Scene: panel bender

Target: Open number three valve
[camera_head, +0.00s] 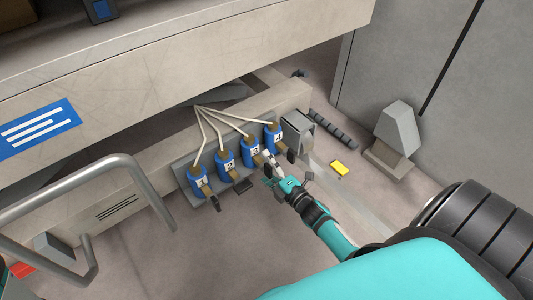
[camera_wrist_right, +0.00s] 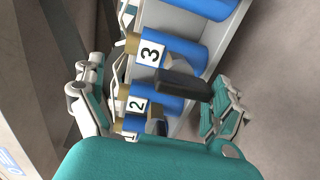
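Blue valve three (camera_head: 253,150) has a white "3" label and sits third in a row of numbered blue valves. In the right wrist view, valve three (camera_wrist_right: 178,52) has a brass end and a dark lever (camera_wrist_right: 187,84) sticking out toward the right finger. My right gripper (camera_head: 270,167) is at valve three in the head view, partly covering its lower end. In the right wrist view my right gripper (camera_wrist_right: 158,88) is open, its fingers spread on either side of the valve and lever. I cannot tell whether a finger touches the lever.
Valve one (camera_head: 198,181), valve two (camera_head: 226,160) and valve four (camera_head: 273,134) stand close beside it, with dark levers. White hoses (camera_head: 215,113) rise from the valves. A grey box (camera_head: 297,131) is right of valve four. A yellow block (camera_head: 339,168) lies on the floor.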

